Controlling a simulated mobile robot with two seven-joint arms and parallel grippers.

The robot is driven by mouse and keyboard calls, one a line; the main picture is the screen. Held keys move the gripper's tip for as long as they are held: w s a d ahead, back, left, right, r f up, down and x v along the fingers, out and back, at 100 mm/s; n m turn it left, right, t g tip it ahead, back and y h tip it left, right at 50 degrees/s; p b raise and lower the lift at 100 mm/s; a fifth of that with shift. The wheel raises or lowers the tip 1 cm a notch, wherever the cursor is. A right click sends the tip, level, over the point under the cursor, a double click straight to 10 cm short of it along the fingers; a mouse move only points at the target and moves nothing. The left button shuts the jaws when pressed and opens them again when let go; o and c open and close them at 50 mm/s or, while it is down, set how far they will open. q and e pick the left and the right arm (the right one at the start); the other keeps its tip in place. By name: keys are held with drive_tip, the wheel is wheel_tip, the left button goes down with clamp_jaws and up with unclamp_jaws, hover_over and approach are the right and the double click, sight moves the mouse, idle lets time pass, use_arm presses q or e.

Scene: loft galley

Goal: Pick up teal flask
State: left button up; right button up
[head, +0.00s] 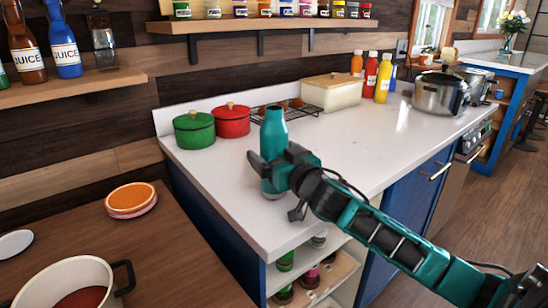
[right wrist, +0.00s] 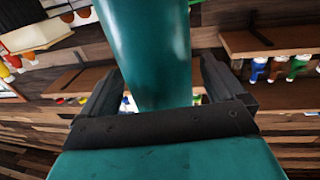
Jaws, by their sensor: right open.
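The teal flask (head: 273,133) stands upright on the white counter, near its front left corner, in the head view. My right gripper (head: 268,172) is at the flask's lower half, with its fingers on either side of it. In the right wrist view the flask (right wrist: 150,50) fills the space between the two open fingers of the right gripper (right wrist: 160,90). Gaps show between the flask and the fingers. Part of the flask's lower body is hidden by the gripper in the head view. My left gripper is not in view.
A green pot (head: 194,131) and a red pot (head: 231,121) stand left of the flask. Behind it are a wire rack (head: 284,110) and a cream box (head: 332,93). The white counter (head: 350,135) right of the flask is clear. Its front edge is close.

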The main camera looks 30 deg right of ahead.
drive_tip(key=shift+w, duration=0.3)
drive_tip(key=c, duration=1.4)
